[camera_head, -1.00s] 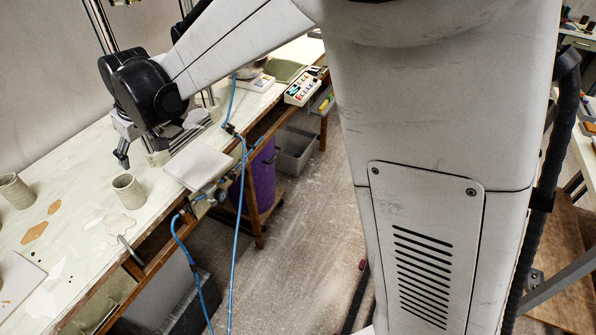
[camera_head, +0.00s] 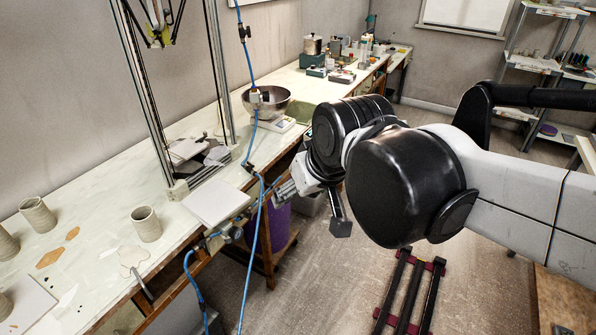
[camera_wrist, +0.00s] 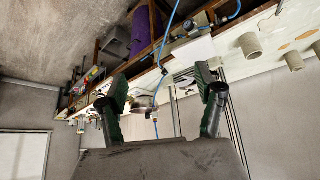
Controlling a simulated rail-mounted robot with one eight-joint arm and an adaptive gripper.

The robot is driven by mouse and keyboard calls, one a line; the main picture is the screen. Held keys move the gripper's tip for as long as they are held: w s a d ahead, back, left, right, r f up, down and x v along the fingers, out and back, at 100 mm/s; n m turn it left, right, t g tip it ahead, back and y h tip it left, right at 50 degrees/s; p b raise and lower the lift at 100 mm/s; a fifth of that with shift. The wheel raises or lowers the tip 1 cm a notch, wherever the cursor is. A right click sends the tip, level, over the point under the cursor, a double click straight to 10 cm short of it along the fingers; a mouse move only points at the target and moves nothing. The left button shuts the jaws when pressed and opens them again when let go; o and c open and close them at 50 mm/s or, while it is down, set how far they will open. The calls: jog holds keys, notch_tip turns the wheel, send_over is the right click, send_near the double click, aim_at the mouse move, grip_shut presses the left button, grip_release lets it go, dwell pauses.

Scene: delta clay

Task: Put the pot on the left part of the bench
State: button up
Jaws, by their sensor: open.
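A silver lidded pot (camera_head: 312,44) stands upright on a dark green box at the far end of the long white bench (camera_head: 95,205). Several pale clay cylinder pots also stand on the bench's near left part, one (camera_head: 145,224) near the front edge and one (camera_head: 37,214) farther back. My gripper (camera_head: 314,208) hangs in front of the bench's front edge, over the floor, far from the lidded pot. In the wrist view the two fingers of my gripper (camera_wrist: 163,92) are spread with nothing between them. I cannot pick out the lidded pot there.
A steel bowl (camera_head: 267,102) and a white square slab (camera_head: 216,202) lie along the bench. A vertical frame (camera_head: 150,100) rises from it, and a blue hose (camera_head: 254,140) hangs in front. A purple bin (camera_head: 278,222) stands below.

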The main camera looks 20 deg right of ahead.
jog(key=s+d+f+m, duration=0.1)
jog(key=s+d+f, duration=0.2)
jog(key=s, duration=0.3)
jog(key=shift+s+d+m+t+h, duration=0.3)
jog(key=shift+s+d+h, duration=0.1)
jog(key=shift+d, duration=0.4)
notch_tip(320, 180, down, 5)
jog(key=b, duration=0.5)
dwell(0.8)
